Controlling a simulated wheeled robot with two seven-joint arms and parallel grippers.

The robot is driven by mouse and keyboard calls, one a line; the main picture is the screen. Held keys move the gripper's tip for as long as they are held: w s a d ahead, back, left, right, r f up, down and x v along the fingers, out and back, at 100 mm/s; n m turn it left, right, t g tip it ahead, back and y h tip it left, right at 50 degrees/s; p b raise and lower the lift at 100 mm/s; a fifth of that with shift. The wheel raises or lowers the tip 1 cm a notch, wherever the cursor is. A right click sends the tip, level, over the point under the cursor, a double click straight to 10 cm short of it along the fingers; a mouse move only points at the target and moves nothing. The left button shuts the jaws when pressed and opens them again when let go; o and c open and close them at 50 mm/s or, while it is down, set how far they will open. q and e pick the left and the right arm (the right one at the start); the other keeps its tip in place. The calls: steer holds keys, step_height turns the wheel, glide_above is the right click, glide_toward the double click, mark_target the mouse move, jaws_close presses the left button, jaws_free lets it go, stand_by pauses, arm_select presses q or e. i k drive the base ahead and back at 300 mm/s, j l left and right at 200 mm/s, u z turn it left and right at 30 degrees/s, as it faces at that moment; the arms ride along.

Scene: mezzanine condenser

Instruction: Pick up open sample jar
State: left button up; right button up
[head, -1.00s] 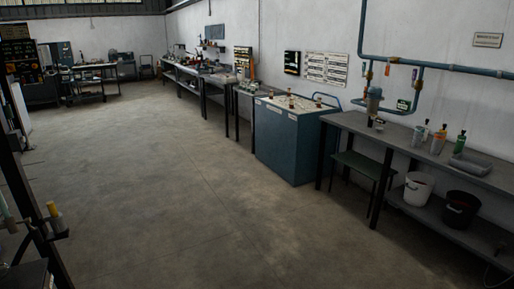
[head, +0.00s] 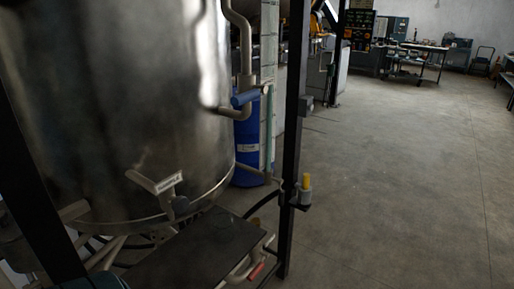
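I cannot make out an open sample jar in the head view. A steel tank (head: 130,100) fills the left side. A small labelled outlet (head: 168,185) sticks out low on its front. A dark flat shelf (head: 195,250) lies below the outlet, and nothing that looks like a jar stands on its visible top. A small grey holder with a yellow-topped item (head: 305,188) is fixed beside a black post; I cannot tell what the item is. Neither of my grippers shows.
The black upright post (head: 293,120) stands right of the tank. A blue drum (head: 247,145) stands behind the tank's right side. Pipes run beneath the tank. The concrete floor (head: 400,180) on the right is clear, with benches (head: 420,65) far back.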

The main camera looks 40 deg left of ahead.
mark_target(223, 221)
steer(key=i+u, duration=0.3)
steer(key=i, duration=2.6)
steer(key=l+u, duration=0.1)
steer(key=u, duration=3.55)
